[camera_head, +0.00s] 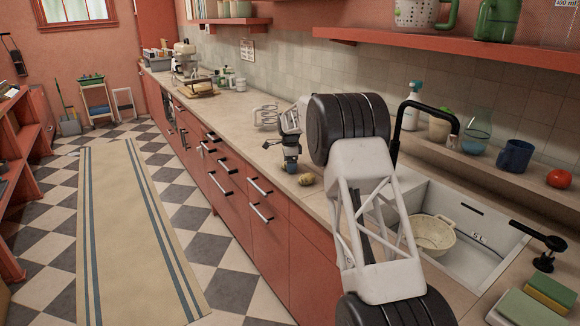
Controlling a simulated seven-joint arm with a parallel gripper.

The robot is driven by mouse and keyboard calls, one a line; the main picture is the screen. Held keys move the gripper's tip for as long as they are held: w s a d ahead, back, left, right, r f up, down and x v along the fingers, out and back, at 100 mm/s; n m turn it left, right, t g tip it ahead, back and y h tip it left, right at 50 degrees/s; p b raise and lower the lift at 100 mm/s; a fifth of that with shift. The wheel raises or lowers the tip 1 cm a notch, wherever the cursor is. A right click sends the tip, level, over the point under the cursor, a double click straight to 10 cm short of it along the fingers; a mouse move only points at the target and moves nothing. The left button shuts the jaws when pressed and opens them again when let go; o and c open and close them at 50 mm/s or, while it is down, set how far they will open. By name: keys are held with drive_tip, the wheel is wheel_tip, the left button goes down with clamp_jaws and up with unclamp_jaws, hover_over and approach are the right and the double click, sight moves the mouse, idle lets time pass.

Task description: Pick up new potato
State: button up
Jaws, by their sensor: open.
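A small tan-yellow potato (306,179) lies on the beige countertop (240,113), close to its front edge. My gripper (291,167) points down over the counter just to the left of the potato and slightly beyond it. It is small in the picture, with a dark body and bluish tips. It is open, and I see nothing held in it. The potato shows clear of the fingers. My white and black arm hides part of the counter to the right of the potato.
A white sink (471,212) with a cream colander (432,235) lies to the right. A black tap (398,125) rises behind my arm. A wire rack (265,116) stands behind the gripper.

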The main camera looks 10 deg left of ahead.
idle(0.3)
drive_tip(key=c, duration=1.1)
drive_tip(key=shift+r, duration=0.15)
drive_tip(key=shift+r, duration=4.85)
